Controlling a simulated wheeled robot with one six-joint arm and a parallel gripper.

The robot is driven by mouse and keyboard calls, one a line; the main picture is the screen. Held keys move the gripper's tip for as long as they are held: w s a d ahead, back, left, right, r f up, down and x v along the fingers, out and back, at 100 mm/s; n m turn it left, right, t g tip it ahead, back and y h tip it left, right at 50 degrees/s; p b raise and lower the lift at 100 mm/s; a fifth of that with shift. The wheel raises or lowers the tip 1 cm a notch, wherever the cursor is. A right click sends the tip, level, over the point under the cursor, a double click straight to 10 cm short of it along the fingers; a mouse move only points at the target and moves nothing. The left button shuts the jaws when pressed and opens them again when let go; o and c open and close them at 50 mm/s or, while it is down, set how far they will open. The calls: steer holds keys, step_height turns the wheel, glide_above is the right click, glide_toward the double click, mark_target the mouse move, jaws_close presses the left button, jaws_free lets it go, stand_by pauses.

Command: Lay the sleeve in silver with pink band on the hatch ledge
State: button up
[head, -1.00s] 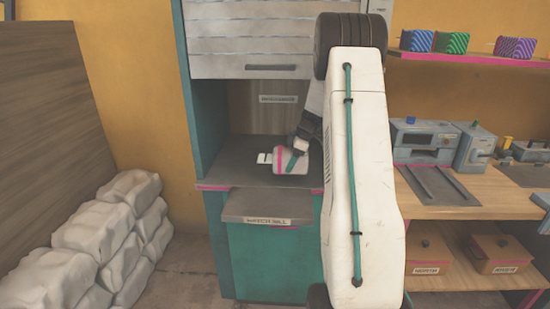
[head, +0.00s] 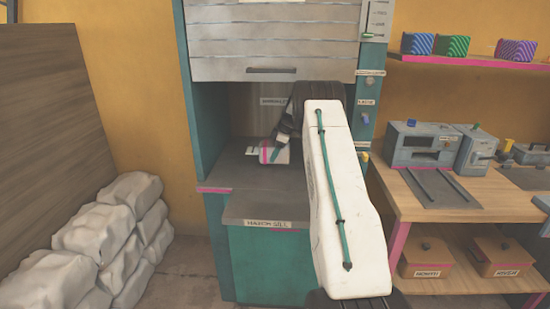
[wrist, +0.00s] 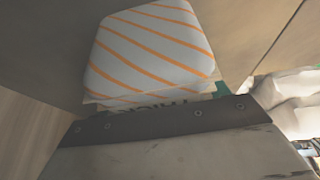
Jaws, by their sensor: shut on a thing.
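The silver sleeve with the pink band (head: 265,154) is inside the hatch opening, at or just above its dark floor; contact is unclear. My gripper (head: 279,152) is shut on it from the right, with its fingers partly hidden by my arm. In the wrist view a pale block with orange diagonal stripes (wrist: 150,50) fills the space beyond the dark gripper edge; I cannot tell whether it is another face of the sleeve. The grey ledge labelled as the hatch sill (head: 240,208) juts out in front of the opening, bare on its left part.
The raised slatted shutter (head: 270,45) hangs above the opening, between teal side posts (head: 203,130). White sacks (head: 90,240) are stacked at the left. A wooden bench (head: 450,205) with grey machines (head: 420,145) stands at the right, below a shelf with striped blocks (head: 468,44).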

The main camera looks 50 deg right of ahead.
steer(key=shift+f, duration=1.1)
steer(key=shift+f, duration=0.2)
steer(key=o, duration=1.1)
steer(key=shift+o, duration=0.2)
steer(key=shift+r, duration=0.15)
steer(key=shift+s+d+r, duration=0.45)
steer(key=shift+s+r, duration=0.05)
steer(key=shift+r, duration=0.05)
steer(key=s+d, duration=0.4)
steer(key=s, duration=0.1)
steer(key=s+d, duration=0.3)
steer(key=shift+s+d, duration=0.1)
steer(key=shift+s, duration=0.15)
